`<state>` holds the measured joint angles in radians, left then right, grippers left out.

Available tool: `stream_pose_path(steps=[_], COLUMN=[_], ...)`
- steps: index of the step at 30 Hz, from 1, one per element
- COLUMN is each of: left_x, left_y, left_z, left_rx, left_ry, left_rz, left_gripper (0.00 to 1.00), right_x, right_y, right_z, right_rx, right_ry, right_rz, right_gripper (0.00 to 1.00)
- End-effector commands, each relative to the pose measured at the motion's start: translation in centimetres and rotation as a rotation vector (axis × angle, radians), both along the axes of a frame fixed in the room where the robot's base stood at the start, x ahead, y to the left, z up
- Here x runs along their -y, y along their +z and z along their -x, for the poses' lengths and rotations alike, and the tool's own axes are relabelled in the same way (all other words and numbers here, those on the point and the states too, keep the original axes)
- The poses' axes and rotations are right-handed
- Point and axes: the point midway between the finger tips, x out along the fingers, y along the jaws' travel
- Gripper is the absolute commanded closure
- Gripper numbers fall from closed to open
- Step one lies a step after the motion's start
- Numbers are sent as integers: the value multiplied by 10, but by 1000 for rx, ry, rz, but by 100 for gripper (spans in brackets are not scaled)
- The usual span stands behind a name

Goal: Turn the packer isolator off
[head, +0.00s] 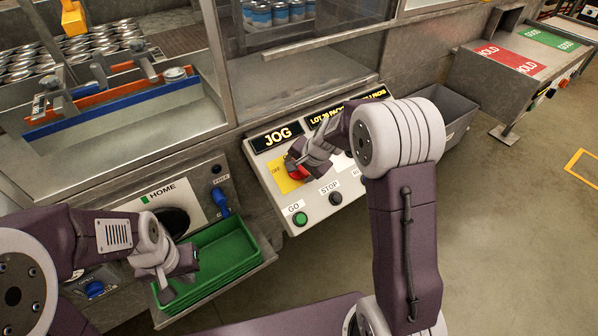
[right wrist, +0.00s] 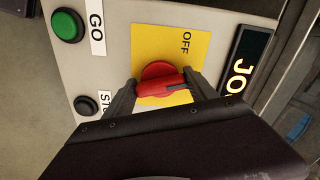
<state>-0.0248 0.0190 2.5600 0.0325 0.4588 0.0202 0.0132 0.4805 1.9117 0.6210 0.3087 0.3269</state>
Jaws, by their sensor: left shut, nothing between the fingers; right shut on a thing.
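The packer isolator is a red rotary knob (right wrist: 160,72) on a yellow plate (right wrist: 185,45) marked OFF, on the sloping control panel (head: 320,208). In the head view the knob (head: 292,170) is partly hidden by my right gripper (head: 300,165). My right gripper (right wrist: 160,90) is shut on the knob's handle, one finger on each side. In the right wrist view the handle lies roughly across the picture, its dark mark towards the right. My left gripper (head: 185,270) is shut and empty, above the green trays.
The panel also has a green GO button (head: 300,218), a black STOP button (head: 335,198) and a JOG display (head: 277,136). Green trays (head: 222,258) stand below left. A blue handle (head: 221,202) is beside the HOME plate. A grey bin (head: 450,112) stands behind my right arm.

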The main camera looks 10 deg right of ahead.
Motion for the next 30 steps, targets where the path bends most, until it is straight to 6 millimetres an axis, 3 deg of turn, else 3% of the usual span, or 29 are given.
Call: stream_pose_path(steps=[30], left_x=[0], left_y=[-80], left_z=[0], left_rx=[0], left_ry=[0], left_rz=[0], left_gripper=[100], right_x=[2], right_y=[-5], right_z=[1], right_rx=[159], right_ry=[820], right_rz=[445], right_gripper=[75])
